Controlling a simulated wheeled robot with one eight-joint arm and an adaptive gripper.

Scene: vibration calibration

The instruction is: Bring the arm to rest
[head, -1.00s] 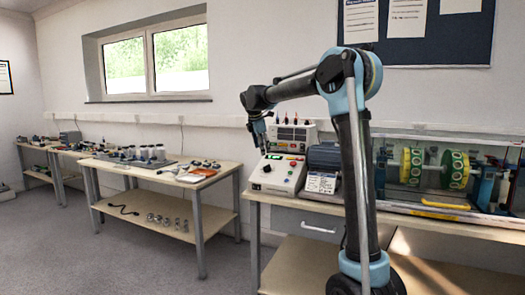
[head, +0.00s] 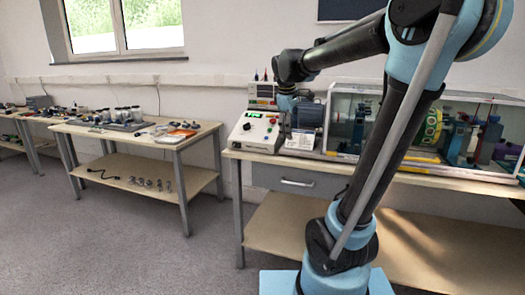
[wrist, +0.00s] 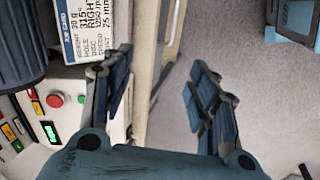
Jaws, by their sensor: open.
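My arm stands in the right half of the head view, its upper link leaning up to the right and its forearm reaching left over the bench. My gripper (wrist: 165,88) is open in the wrist view, with its two dark fingers well apart. Nothing shows between them but the bench edge and grey floor. In the head view my gripper hangs beside the control box (head: 254,131), and its fingers are hard to make out. The control box, with its red button and green display, also shows at the left of the wrist view (wrist: 32,112).
The bench (head: 250,156) carries a motor (head: 307,115), a printed job card (wrist: 85,28) and a clear-sided enclosure (head: 352,112) with a green and yellow rotor (head: 431,128). A side table (head: 120,134) with jars stands left. The floor (head: 110,235) between is open.

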